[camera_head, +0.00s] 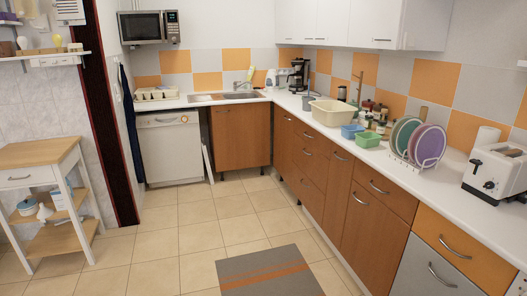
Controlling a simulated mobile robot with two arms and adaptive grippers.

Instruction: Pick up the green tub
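The green tub (367,139) is a small open container on the white counter along the right wall. It sits just in front and to the right of a blue tub (351,131), and left of the plate rack. Several small jars stand behind it. Neither of my grippers shows in the head view.
A large cream basin (333,112) stands left of the tubs on the counter (300,104). A rack of plates (417,143) and a white toaster (496,172) stand to the right. The tiled floor (190,238) is open, with a grey mat (270,272). A wooden trolley (40,153) is at left.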

